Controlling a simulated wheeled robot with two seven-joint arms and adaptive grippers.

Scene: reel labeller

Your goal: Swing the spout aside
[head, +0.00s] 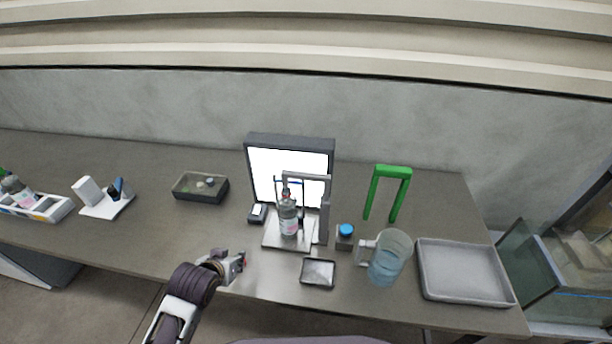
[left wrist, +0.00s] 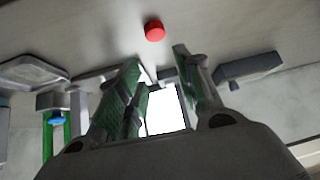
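A grey stand with an upright post and a horizontal spout arm (head: 308,178) stands in front of a lit white panel (head: 262,166). The spout arm reaches left over a clear bottle (head: 289,218) with a pink label, upright on the stand's plate (head: 272,240). My left gripper (head: 240,262) is left of and nearer than the stand, apart from it. In the left wrist view the left gripper (left wrist: 158,62) has its fingers apart with nothing held. A red round thing (left wrist: 155,30) shows beyond the tips; I cannot tell what it is. My right gripper is out of view.
A small dark tray (head: 318,273), a blue-capped jar (head: 345,237), a jug of water (head: 388,262), a grey tray (head: 464,272) and a green frame (head: 390,172) stand to the right. A dark box (head: 200,187) sits back left.

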